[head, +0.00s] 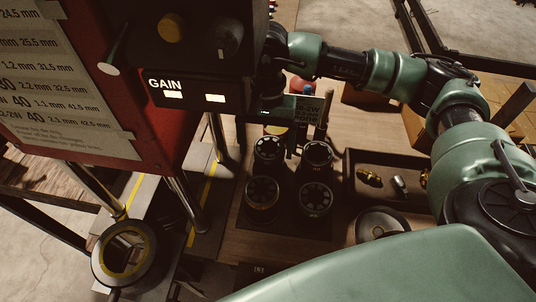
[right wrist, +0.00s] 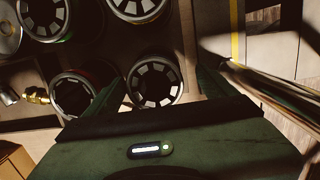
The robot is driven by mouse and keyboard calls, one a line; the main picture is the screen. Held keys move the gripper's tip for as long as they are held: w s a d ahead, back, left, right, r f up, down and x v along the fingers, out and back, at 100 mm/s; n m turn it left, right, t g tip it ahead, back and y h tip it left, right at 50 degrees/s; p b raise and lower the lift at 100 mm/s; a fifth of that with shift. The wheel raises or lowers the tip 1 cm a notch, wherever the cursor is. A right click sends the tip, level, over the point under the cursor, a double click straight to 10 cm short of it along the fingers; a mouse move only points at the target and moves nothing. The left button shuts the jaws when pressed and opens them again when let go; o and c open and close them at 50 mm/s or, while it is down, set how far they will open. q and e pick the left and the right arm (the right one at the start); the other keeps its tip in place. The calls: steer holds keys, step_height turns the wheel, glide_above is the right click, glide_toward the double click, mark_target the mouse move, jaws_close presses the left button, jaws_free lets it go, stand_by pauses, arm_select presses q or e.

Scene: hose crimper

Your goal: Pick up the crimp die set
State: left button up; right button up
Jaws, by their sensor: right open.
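Several crimp die sets, dark cylinders with segmented rings on top, stand upright in a group on the wooden bench. In the head view they are at back left (head: 268,150), back right (head: 316,155), front left (head: 262,192) and front right (head: 314,198). My right gripper (head: 287,132) is open above the back of the group. In the right wrist view its fingers (right wrist: 158,88) lie on either side of the nearest die set (right wrist: 155,80), with a second (right wrist: 72,95) just outside the left finger. I cannot tell whether the fingers touch anything. My left gripper is not in view.
The red crimper (head: 175,130) with its GAIN panel (head: 190,93) rises close to the left. A tray (head: 350,165) of brass and steel fittings sits right of the dies. A round disc (head: 382,222) lies in front. Metal posts (head: 187,205) stand left.

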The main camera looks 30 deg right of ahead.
steer(key=f, duration=0.1)
steer(key=f+p, duration=0.2)
steer(key=f, duration=0.1)
steer(key=shift+s+d+f, duration=0.1)
steer(key=shift+s+d, duration=0.15)
steer(key=shift+s, duration=0.1)
steer(key=shift+w+f, duration=0.1)
steer(key=shift+f, duration=0.1)
jaws_close()
steer(key=shift+r, duration=0.1)
